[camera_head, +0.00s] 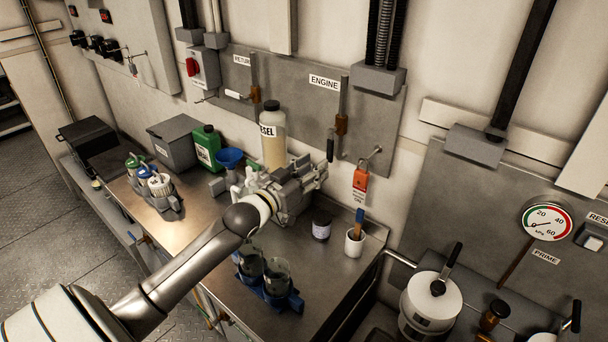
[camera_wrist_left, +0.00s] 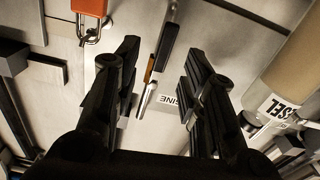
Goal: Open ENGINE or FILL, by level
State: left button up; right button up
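The ENGINE label (camera_head: 324,82) is on the grey wall panel, with a brass valve (camera_head: 341,123) and upright pipe beside it. A black-gripped lever (camera_head: 330,150) hangs there; a black-gripped lever (camera_wrist_left: 168,45) also shows in the left wrist view. My left gripper (camera_head: 318,170) is just in front of this lever. In the left wrist view its two fingers (camera_wrist_left: 160,92) are apart, with the lever in the gap; I see no contact. The DIESEL bottle (camera_head: 274,153) stands left of the gripper, with tan contents. I see no FILL label. My right gripper is not in view.
The RETURN label (camera_head: 242,60) marks another valve at left. A gauge (camera_head: 547,222) is at right.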

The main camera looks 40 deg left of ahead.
pick_arm(q)
jog(key=s, duration=0.3)
jog(key=shift+a, duration=0.1)
dwell(0.6)
